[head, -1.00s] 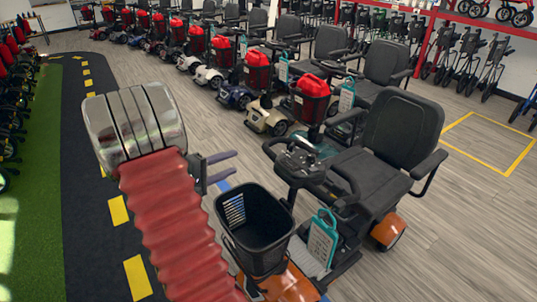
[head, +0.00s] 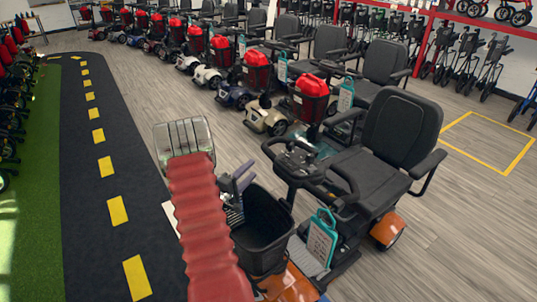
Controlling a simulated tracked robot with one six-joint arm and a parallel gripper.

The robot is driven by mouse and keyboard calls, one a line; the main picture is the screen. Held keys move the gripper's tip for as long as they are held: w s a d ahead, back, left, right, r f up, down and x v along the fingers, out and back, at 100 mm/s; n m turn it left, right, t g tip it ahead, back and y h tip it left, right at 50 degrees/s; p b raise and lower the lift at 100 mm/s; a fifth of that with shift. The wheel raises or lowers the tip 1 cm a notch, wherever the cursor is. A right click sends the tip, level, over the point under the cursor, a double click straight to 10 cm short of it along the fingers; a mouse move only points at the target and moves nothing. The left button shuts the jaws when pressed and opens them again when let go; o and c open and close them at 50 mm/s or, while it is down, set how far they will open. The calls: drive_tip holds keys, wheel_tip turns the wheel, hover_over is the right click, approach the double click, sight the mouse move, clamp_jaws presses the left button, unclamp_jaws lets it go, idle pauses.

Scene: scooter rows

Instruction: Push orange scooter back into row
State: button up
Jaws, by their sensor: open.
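The orange scooter (head: 387,229) stands at the front right, with a black seat (head: 401,127), black handlebars and a black front basket (head: 265,235). It sits nearest to me, at the near end of the row of scooters (head: 265,117). My gripper (head: 240,183) is open, at the left side of the basket's rim, and its fingers point toward the handlebars. I cannot tell whether the fingers touch the basket. My red-sleeved arm hides part of the basket and the scooter's front.
A black track with yellow dashes (head: 118,211) runs along the left, beside green turf. A yellow floor outline (head: 490,145) marks an empty area at the right. Folded walkers (head: 485,62) stand below red shelving at the back right.

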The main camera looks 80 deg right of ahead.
drive_tip(key=shift+d, duration=0.1)
drive_tip(key=x, duration=1.3)
drive_tip(key=shift+s+d, duration=0.15)
drive_tip(key=shift+d, duration=0.1)
drive_tip(key=shift+c, duration=0.4)
clamp_jaws()
